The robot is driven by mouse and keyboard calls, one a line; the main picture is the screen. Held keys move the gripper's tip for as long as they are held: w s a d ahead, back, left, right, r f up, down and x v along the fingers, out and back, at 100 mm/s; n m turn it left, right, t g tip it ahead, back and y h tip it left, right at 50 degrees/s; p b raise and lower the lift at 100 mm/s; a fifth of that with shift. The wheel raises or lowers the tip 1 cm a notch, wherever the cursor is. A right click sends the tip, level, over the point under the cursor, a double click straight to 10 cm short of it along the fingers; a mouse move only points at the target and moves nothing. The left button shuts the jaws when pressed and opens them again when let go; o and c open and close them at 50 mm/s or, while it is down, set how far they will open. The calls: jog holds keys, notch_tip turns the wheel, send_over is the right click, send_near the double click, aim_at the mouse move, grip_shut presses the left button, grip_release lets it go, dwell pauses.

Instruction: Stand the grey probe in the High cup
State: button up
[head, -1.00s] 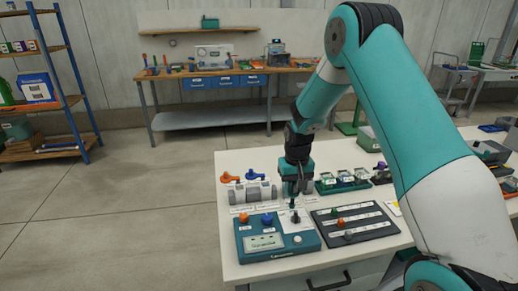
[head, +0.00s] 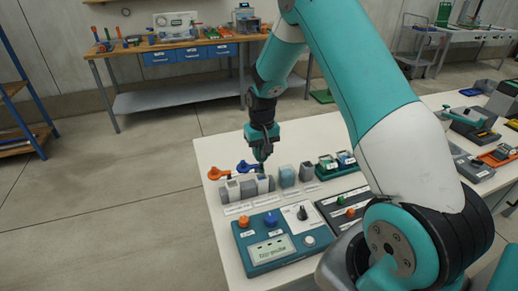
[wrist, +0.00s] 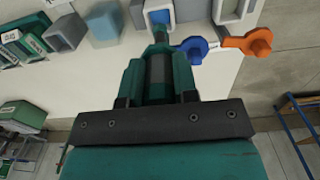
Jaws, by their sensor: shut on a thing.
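My gripper (head: 262,150) is shut on the grey probe (wrist: 158,75), which shows as a dark grey body between the teal fingers in the wrist view. It points down over the row of cups. In the wrist view its tip end overlaps the near rim of a pale cup with a blue inside (wrist: 158,17); I cannot tell whether it is inside or above. Two pale cups stand left of it in the head view, a left one (head: 233,188) and a middle one (head: 248,187). The cup labels are too small to read, so I cannot tell which is High.
An orange handle (head: 218,173) and a blue handle (head: 247,167) lie close behind the cups. A teal control box (head: 270,242) and a dark tray (head: 345,205) are in front. The table's left edge is near.

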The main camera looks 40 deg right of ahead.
aim_at(262, 168)
jog(key=shift+f+b, duration=2.2)
jog(key=shift+f, duration=1.45)
jog(key=o, duration=1.1)
jog(key=shift+c, duration=0.2)
jog(key=shift+r, duration=0.1)
jog(key=shift+r+p, duration=2.7)
jog(key=shift+r, duration=0.75)
